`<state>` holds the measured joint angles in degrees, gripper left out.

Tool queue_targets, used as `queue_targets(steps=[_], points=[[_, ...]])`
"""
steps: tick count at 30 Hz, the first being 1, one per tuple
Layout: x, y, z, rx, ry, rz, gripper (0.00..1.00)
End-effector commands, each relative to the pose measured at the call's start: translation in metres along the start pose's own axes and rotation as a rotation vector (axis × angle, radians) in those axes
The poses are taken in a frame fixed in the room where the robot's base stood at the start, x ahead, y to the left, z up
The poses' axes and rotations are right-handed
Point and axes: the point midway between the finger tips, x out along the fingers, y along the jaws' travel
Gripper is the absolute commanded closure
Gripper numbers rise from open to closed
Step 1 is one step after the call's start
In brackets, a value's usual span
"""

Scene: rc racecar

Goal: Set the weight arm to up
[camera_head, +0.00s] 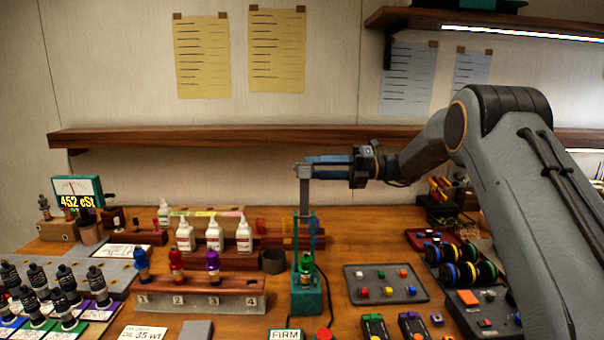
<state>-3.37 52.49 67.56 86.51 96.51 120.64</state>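The weight arm (304,205) is a grey upright post with a block at its top. It stands above a teal fixture (306,298) at the bench's middle. A green-capped damper (306,264) sits upright in that fixture. My gripper (314,166) reaches in from the right, pointing left and level, with its blue fingers at the top block of the weight arm. The fingertips overlap the block in this view. I cannot tell whether they are closed on it or only beside it.
A wooden rack (200,284) with blue, red and purple dampers stands left of the fixture. White bottles (214,234) stand behind it. A grey tray (386,297) with small coloured parts lies to the right. A long wall shelf (200,137) runs behind my gripper. A FIRM label (286,335) is in front.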

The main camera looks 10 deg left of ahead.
Motion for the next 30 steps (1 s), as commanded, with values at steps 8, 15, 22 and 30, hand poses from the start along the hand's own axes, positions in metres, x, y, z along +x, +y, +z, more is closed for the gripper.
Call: queue_targets(steps=[8, 15, 22, 30], points=[[-0.007, -0.001, -0.001, 0.002, 0.0, -0.002, 0.72], [-0.011, -0.001, -0.001, 0.003, 0.0, -0.002, 0.72], [-0.026, -0.001, -0.001, 0.002, -0.001, -0.002, 0.72], [-0.042, -0.001, -0.001, 0.001, 0.0, -0.001, 0.72]])
